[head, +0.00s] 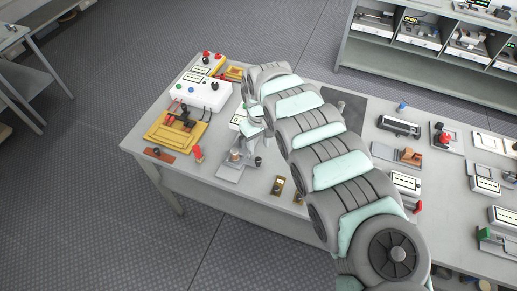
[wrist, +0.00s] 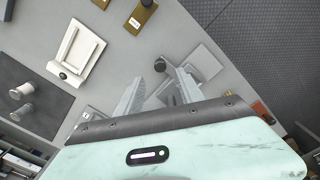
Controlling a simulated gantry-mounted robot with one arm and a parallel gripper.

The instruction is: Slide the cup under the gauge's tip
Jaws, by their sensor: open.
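The grey gauge stand (head: 230,171) is near the front left of the bench in the head view. Its flat plate (wrist: 203,64) shows beyond my fingers in the wrist view. A small dark-topped piece, which may be the cup (head: 258,162), is at the stand's right side. A dark round top (wrist: 160,65) shows between my fingertips in the wrist view. My gripper (wrist: 160,79) is open, its two fingers on either side of that top; contact cannot be told. In the head view my gripper (head: 246,146) is over the stand, partly hidden by my arm. The gauge's tip cannot be made out.
A white box with knobs (head: 200,92) and a yellow tray (head: 177,130) stand left of the stand. A brass piece (head: 278,185) lies to its right, near the front edge. A white frame with a dark knob (wrist: 76,48) is left in the wrist view.

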